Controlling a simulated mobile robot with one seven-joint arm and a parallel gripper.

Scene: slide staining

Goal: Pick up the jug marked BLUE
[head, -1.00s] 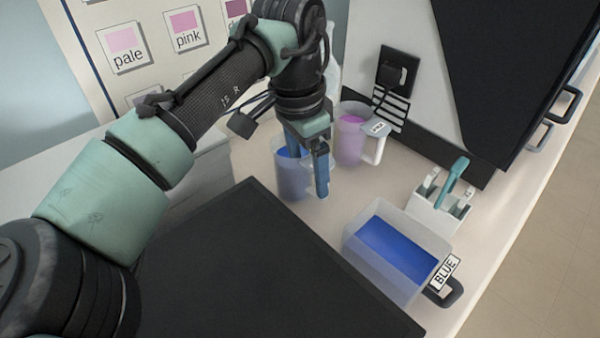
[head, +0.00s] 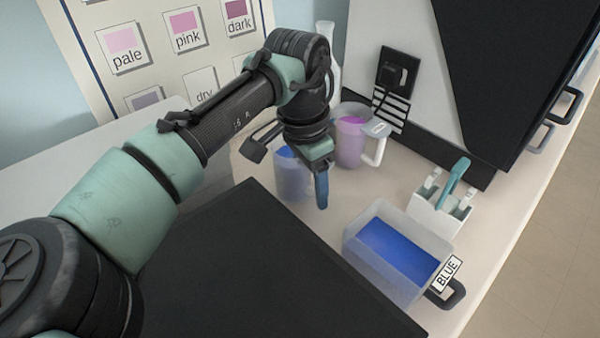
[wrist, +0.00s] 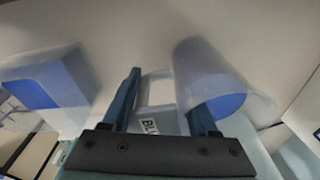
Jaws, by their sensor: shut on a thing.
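The jug marked BLUE (head: 288,183) is translucent and holds blue liquid. It stands on the counter by the black panel's far corner and also shows in the wrist view (wrist: 222,75). Its label (wrist: 149,127) reads "BLU", the rest being hidden. My gripper (head: 320,188) is at the jug's right side, pointing down. In the wrist view my gripper (wrist: 165,98) has its fingers on both sides of the jug's pale handle (wrist: 157,88) and is shut on it. The jug looks upright; I cannot tell any gap below it.
A jug with pink liquid (head: 350,143) stands close behind on the right. A clear tray of blue liquid (head: 400,250), also labelled BLUE, is at the front right. A white rack with a teal-handled tool (head: 440,212) is behind it. A black panel (head: 250,270) fills the near side.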

